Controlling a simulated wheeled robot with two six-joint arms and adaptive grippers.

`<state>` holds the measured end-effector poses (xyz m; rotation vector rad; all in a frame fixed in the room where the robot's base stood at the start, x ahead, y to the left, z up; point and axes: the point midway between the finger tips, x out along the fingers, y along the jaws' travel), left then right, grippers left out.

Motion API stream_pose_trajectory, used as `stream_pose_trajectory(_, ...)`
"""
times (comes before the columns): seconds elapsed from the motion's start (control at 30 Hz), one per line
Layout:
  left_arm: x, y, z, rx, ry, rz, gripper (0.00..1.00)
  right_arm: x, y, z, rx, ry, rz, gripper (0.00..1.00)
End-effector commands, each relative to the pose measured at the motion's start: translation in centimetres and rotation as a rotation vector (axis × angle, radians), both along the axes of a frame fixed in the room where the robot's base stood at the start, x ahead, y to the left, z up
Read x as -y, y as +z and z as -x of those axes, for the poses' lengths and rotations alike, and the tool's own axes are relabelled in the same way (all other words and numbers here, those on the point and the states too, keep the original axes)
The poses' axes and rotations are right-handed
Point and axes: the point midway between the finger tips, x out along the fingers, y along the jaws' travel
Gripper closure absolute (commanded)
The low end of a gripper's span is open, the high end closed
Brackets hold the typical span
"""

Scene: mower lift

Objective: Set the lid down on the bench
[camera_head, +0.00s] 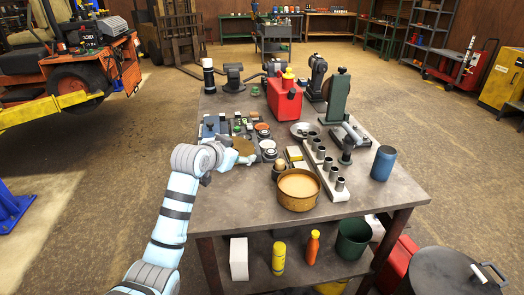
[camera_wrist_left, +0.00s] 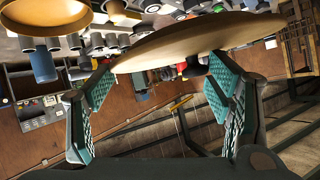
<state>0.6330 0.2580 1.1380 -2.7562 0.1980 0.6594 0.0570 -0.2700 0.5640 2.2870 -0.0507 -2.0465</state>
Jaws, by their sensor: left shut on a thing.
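The lid is a tan-brown round disc (camera_wrist_left: 195,40) that spans the upper middle of the left wrist view, seen nearly edge-on. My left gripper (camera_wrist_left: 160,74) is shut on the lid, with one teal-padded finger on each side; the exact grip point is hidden. In the head view the lid (camera_head: 228,159) shows partly behind my left gripper (camera_head: 245,158), over the left part of the bench (camera_head: 225,208). Whether it touches the bench is unclear. A round tan pan (camera_head: 298,190) stands at the bench's front middle. My right gripper is not in view.
A tool tray (camera_head: 240,125) with discs and small parts lies behind the gripper. A pale rack of metal cups (camera_head: 325,172), a red can (camera_head: 285,100) and a blue cylinder (camera_head: 383,163) occupy the middle and right. The bench's front-left surface is bare.

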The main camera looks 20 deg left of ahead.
Motion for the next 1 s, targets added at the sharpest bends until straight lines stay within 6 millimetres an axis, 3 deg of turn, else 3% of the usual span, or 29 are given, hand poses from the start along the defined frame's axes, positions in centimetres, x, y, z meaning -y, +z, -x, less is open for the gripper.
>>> stream_pose_trajectory(0.2, -0.1, -8.8, 0.2, -0.008, 0.000, -0.001, 0.56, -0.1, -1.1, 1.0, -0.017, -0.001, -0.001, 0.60)
stream_pose_trajectory(0.33, -0.1, -12.6, 0.1, -0.004, 0.000, -0.001, 0.56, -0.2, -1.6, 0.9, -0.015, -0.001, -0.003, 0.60)
stream_pose_trajectory(0.67, -0.2, -18.1, 0.1, -0.002, 0.000, -0.002, 0.56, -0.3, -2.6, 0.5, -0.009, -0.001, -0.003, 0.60)
stream_pose_trajectory(0.97, -0.2, -18.3, 0.1, 0.000, 0.000, -0.002, 0.56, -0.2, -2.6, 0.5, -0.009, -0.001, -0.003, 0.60)
stream_pose_trajectory(1.0, -0.2, -18.5, 0.1, 0.000, 0.000, -0.002, 0.25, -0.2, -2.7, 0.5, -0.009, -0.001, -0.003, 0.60)
